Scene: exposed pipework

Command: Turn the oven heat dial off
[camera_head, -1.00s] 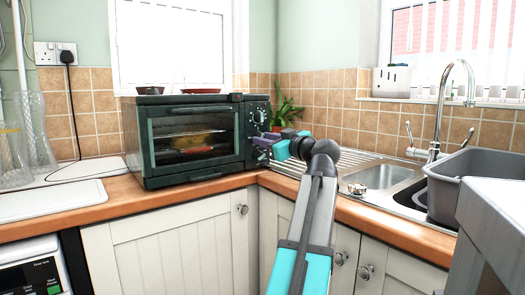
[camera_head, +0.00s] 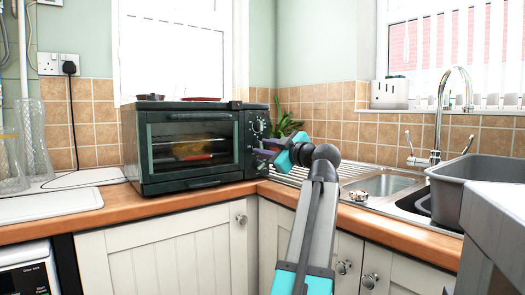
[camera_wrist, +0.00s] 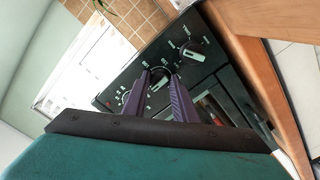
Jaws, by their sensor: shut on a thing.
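The black toaster oven (camera_head: 190,146) stands on the wooden worktop with its control panel on the right side of its front. In the wrist view the panel shows dark round dials with pale pointers and white markings. My gripper (camera_wrist: 158,80) has its two purple fingers on either side of one dial (camera_wrist: 159,73), shut on it. Another dial (camera_wrist: 194,50) is free, to the upper right. In the head view my gripper (camera_head: 260,152) is at the panel, below the free top dial (camera_head: 259,126). The setting of the gripped dial is hard to read.
The sink (camera_head: 380,184) with a chrome tap (camera_head: 437,130) and a grey basin (camera_head: 455,185) lies to the right. A plant (camera_head: 287,122) stands behind the oven's right side. A small bowl (camera_head: 151,97) and a red dish (camera_head: 202,99) sit on the oven.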

